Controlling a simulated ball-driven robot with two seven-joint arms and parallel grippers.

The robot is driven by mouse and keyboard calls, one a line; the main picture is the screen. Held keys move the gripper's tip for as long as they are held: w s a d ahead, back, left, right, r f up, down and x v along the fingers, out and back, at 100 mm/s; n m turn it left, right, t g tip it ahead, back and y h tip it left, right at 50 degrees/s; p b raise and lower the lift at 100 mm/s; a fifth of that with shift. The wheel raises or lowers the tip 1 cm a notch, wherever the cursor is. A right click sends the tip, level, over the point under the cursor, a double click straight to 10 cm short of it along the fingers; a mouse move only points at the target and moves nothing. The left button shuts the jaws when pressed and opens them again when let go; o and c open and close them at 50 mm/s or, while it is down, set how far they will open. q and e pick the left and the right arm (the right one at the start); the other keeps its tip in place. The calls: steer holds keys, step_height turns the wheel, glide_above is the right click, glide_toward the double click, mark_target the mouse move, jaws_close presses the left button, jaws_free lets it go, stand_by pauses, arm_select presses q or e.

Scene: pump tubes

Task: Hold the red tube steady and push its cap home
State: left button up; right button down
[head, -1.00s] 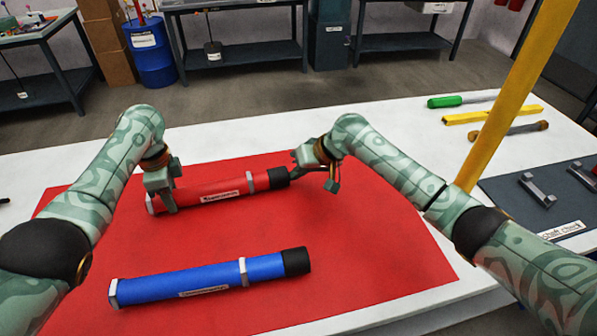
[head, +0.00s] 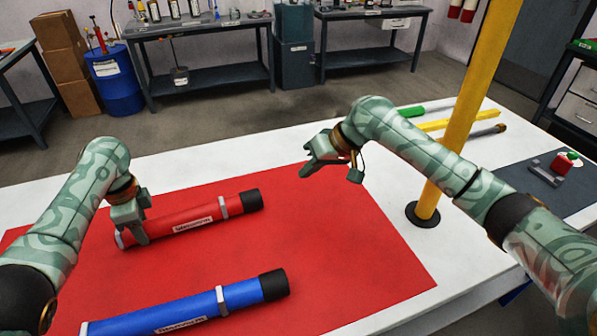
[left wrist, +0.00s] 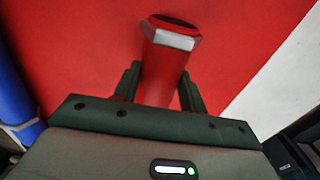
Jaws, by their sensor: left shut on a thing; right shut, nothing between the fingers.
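The red tube (head: 185,222) lies on the red mat (head: 340,240), with a pale label, a grey band and a black cap (head: 252,200) at its right end. The cap sits on the tube's end; I cannot tell how deep. My left gripper (head: 135,232) is shut on the red tube near its left end. In the left wrist view the red tube (left wrist: 163,70) runs between the left fingers (left wrist: 160,95), its grey-edged end showing. My right gripper (head: 312,165) is shut and empty, above the table and apart from the cap, up and to its right.
A blue tube (head: 190,308) with a black cap (head: 273,284) lies nearer on the mat. A yellow post (head: 462,120) on a dark base stands at the right, close to my right arm. Tools lie behind it, and a dark mat (head: 560,190) is at far right.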

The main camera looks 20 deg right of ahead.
arm_select(q)
steer(key=o, duration=1.3)
